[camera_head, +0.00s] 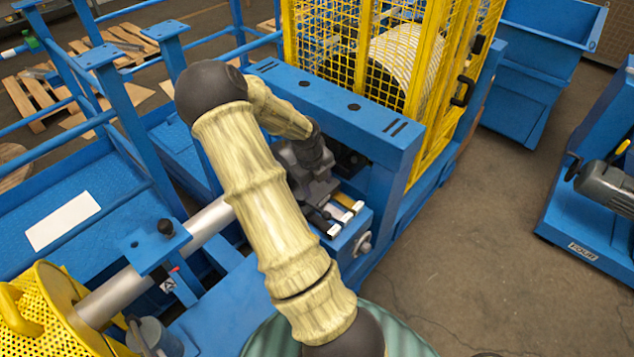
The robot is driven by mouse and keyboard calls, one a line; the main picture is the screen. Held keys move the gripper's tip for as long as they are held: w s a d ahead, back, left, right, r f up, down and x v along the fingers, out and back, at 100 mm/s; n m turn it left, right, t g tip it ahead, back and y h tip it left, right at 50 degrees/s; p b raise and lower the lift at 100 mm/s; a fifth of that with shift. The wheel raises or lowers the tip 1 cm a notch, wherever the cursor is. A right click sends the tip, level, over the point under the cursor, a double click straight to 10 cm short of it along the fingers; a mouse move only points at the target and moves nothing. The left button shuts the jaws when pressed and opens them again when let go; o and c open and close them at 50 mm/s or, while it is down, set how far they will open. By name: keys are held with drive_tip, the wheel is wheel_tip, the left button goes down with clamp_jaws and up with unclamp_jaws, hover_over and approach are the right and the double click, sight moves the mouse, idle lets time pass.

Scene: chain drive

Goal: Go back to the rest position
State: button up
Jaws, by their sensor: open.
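My arm, in pale ribbed covers with dark joints, reaches up from the bottom of the head view and bends down to the blue machine. My gripper (345,219) points down and to the right, close to a small blue block (350,240) on the front of the machine. Its two light fingertips stand apart, so it is open. A small yellow piece shows beside the fingers; I cannot tell whether they touch it. The wrist hides part of the machine behind it.
A yellow mesh guard (440,90) stands on the blue frame (350,105) behind my gripper. A silver shaft (125,290) runs at lower left to a yellow perforated cover (50,305). A blue bin (535,70) and a motor (605,185) are at right. The floor (470,230) between is clear.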

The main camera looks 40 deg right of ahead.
drive_tip(key=shift+w, duration=0.2)
idle(0.3)
drive_tip(key=s+a+r+m+t, duration=0.1)
drive_tip(key=s+a+r+m, duration=0.2)
drive_tip(key=a+m, duration=0.6)
drive_tip(key=s+a+r+m+t+y, duration=0.1)
drive_tip(key=s+a+r+m, duration=0.2)
drive_tip(key=m, duration=1.1)
drive_tip(key=s+a+r+m+y, duration=0.1)
drive_tip(key=s+a+r+m, duration=0.2)
drive_tip(key=a+r+m, duration=0.4)
drive_tip(key=a+m, duration=0.5)
drive_tip(key=a, duration=0.3)
drive_tip(key=shift+s+a+r+t, duration=0.2)
drive_tip(key=shift+a+r+t, duration=0.1)
drive_tip(key=shift+a+t, duration=0.1)
